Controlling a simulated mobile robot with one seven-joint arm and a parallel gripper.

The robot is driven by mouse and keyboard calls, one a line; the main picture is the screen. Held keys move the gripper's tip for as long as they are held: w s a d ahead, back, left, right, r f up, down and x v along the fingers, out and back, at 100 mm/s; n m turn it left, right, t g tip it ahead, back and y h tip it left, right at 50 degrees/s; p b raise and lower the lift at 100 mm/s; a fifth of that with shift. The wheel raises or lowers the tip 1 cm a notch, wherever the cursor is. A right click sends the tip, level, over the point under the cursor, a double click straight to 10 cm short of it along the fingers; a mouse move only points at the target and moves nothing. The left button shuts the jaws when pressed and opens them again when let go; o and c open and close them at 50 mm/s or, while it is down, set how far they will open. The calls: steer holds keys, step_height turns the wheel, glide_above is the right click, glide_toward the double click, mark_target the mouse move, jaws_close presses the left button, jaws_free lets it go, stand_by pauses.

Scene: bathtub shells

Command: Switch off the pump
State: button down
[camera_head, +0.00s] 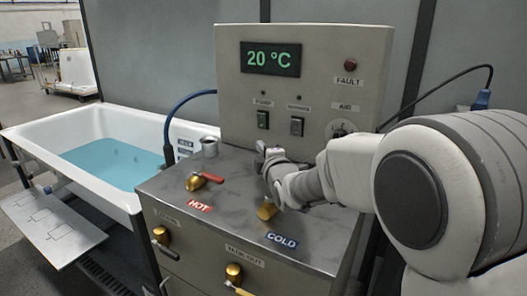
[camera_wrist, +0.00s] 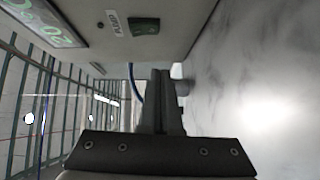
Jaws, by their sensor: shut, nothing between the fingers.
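The pump switch (camera_head: 263,119) is a green rocker on the upright grey control panel (camera_head: 225,75), under a small label. In the wrist view the same green switch (camera_wrist: 145,26) sits beside a PUMP label (camera_wrist: 115,24), near the top. I cannot tell whether it is lit. My gripper (camera_head: 261,148) is just below and in front of the switch, above the cabinet top. In the wrist view my gripper (camera_wrist: 161,72) has its fingers together, holding nothing, and apart from the switch.
A second switch (camera_head: 296,127) is right of the pump switch, then an AIR knob (camera_head: 340,127). A red-handled HOT valve (camera_head: 204,180) and grey cup (camera_head: 209,147) stand on the cabinet top (camera_head: 240,205); my arm partly hides the COLD valve (camera_head: 267,211). A water-filled bathtub (camera_head: 45,130) is left.

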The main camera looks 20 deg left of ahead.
steer(key=shift+v, duration=0.9)
steer(key=shift+f, duration=0.15)
steer(key=s+d+r+m+g+h, duration=0.15)
steer(key=d+m, duration=0.25)
steer(key=d, duration=0.5)
steer(key=s+d+m+h, duration=0.2)
steer(key=d+m+h, duration=0.15)
steer(key=d, duration=0.45)
steer(key=s+d+r+m+g+h, duration=0.1)
steer(key=s+d+m+h, duration=0.1)
steer(key=d+m, duration=0.5)
steer(key=s+d+f+m+g+h, duration=0.25)
steer(key=s+d+m, duration=0.35)
steer(key=s+d, duration=0.45)
steer(key=s+d+f+m+g+h, duration=0.25)
steer(key=s+d+m, duration=0.4)
steer(key=s, duration=0.75)
step_height(320, 180, up, 20)
steer(key=d+n+p, duration=0.1)
steer(key=p, duration=1.9)
steer(key=shift+d+n+y+p, duration=0.2)
steer(key=shift+n+y+p, duration=0.1)
steer(key=shift+y+p, duration=0.1)
steer(key=shift+w+f, duration=0.1)
steer(key=shift+w, duration=0.05)
